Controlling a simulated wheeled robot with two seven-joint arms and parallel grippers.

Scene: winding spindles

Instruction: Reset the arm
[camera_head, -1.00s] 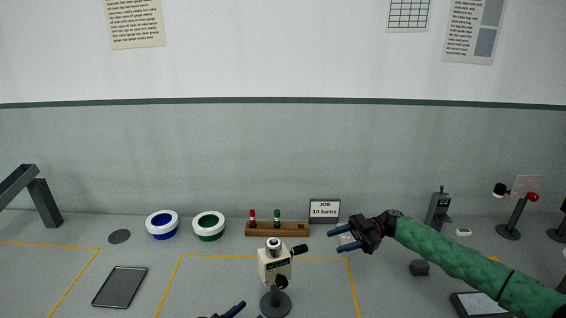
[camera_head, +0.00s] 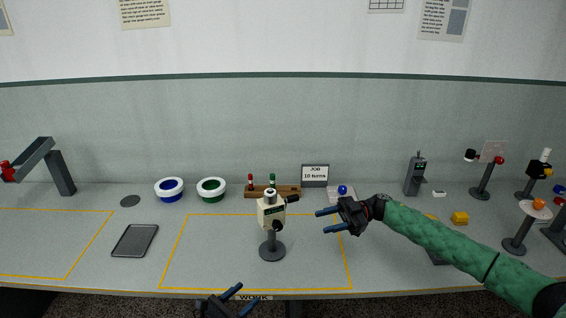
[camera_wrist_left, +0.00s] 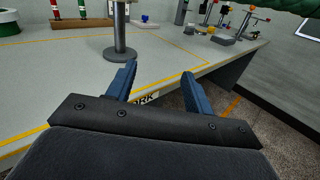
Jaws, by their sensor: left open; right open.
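My left gripper (camera_head: 233,300) is at the bottom of the head view, just in front of the table's front edge. In the left wrist view its two blue fingers (camera_wrist_left: 158,85) are apart with nothing between them. My right gripper (camera_head: 328,220) reaches in from the right on a green-sleeved arm. Its blue fingers are apart and empty, above the table right of the winder. The cream winder (camera_head: 271,212) stands upright on a round dark base inside the yellow outline. Its base and post show in the left wrist view (camera_wrist_left: 119,40), beyond the left fingers.
A wooden rack (camera_head: 262,194) with red and green spindles stands behind the winder. Blue (camera_head: 170,190) and green (camera_head: 212,190) bowls are to its left, a dark tray (camera_head: 134,240) nearer. A job sign (camera_head: 315,175) stands behind. Several stands (camera_head: 515,244) crowd the right end.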

